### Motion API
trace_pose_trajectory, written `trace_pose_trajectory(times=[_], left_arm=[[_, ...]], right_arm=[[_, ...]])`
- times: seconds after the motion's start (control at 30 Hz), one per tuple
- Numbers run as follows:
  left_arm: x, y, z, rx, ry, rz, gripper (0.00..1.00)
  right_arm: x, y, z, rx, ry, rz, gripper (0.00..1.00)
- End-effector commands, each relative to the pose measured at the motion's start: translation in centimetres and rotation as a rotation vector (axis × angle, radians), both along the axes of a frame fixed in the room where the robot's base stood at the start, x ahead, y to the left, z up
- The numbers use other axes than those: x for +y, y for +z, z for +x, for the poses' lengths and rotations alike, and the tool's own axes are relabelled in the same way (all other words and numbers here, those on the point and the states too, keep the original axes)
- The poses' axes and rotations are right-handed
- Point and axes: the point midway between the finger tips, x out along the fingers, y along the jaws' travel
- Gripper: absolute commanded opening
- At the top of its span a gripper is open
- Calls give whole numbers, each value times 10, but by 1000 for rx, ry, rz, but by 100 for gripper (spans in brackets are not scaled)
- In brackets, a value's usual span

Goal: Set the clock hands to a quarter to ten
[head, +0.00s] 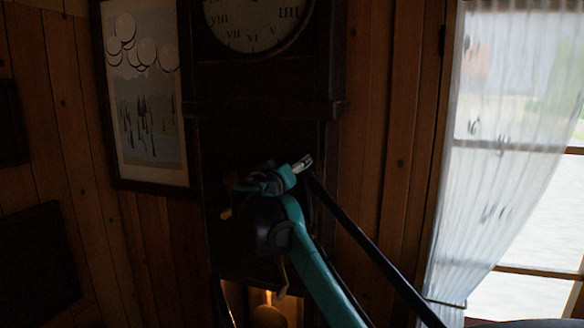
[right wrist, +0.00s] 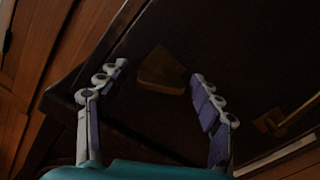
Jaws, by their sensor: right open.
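The tall dark clock (head: 265,105) stands against the wall. Only the lower part of its pale dial (head: 250,28) shows at the top of the head view, with dark Roman numerals. The upper dial is cut off, and I cannot make out the hands or the time. My right gripper (head: 303,163) is in front of the clock's dark body, below the dial. In the right wrist view its two fingers (right wrist: 159,70) are spread and hold nothing. A dark surface lies beyond them, with a brownish block (right wrist: 162,70) between the fingertips. My left gripper is not in view.
A framed picture (head: 145,95) hangs left of the clock. A lit opening low in the clock shows a round pendulum bob (head: 268,314). A sheer curtain (head: 495,150) and window are at the right. A small brass fitting (right wrist: 270,121) shows in the right wrist view.

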Motion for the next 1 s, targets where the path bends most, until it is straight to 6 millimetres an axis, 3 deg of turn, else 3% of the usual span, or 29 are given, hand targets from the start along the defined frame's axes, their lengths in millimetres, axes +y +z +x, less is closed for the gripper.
trace_pose_trajectory(times=[0.07, 0.2, 0.27, 0.67, 1.0], left_arm=[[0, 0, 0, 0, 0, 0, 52], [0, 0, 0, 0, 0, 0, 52], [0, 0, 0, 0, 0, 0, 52], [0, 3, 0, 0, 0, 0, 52], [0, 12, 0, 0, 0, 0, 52]], right_arm=[[0, 0, 0, 0, 0, 0, 66], [0, 0, 0, 0, 0, 0, 29], [0, 0, 0, 0, 0, 0, 15], [0, 0, 0, 15, 0, -47, 15], [0, 1, 0, 89, -1, -274, 15]])
